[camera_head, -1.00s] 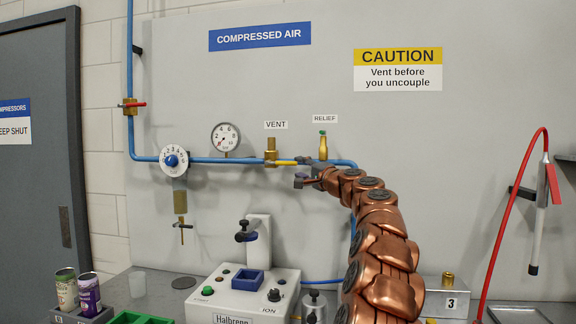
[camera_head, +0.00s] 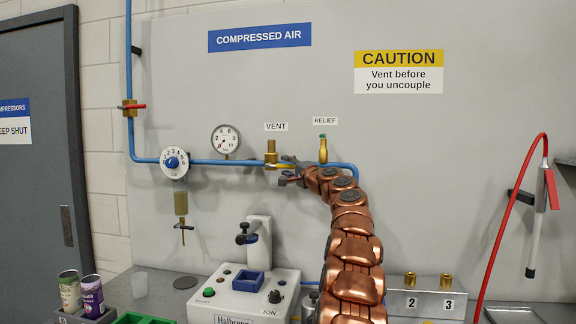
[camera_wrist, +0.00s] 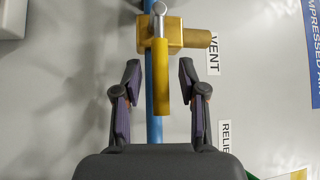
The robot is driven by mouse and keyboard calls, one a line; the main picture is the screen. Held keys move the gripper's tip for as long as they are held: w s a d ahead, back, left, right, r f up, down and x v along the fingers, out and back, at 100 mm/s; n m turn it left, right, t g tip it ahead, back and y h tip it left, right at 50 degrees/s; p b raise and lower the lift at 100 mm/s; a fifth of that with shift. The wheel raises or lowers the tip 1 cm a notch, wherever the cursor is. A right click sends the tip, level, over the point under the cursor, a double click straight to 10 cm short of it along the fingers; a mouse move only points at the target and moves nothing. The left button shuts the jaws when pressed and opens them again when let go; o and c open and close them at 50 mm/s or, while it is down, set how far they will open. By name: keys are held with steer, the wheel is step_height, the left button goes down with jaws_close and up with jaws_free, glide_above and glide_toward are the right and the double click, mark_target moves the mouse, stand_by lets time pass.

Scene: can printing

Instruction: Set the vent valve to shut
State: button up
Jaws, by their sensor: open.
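The vent valve (camera_head: 270,150) is a brass body on the blue pipe, under the VENT label. It also shows in the wrist view (camera_wrist: 172,33). Its yellow lever (camera_wrist: 160,80) lies along the pipe, pointing toward the relief valve (camera_head: 323,150). My gripper (camera_wrist: 158,72) is open, with one finger on each side of the lever and a gap on both sides. In the head view my gripper (camera_head: 287,172) is just right of the valve and partly hides the lever's end.
A red-handled valve (camera_head: 132,105) is on the vertical pipe. The printing machine (camera_head: 240,295) stands below.

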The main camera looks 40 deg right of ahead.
stand_by(0.3)
jaws_close()
stand_by(0.6)
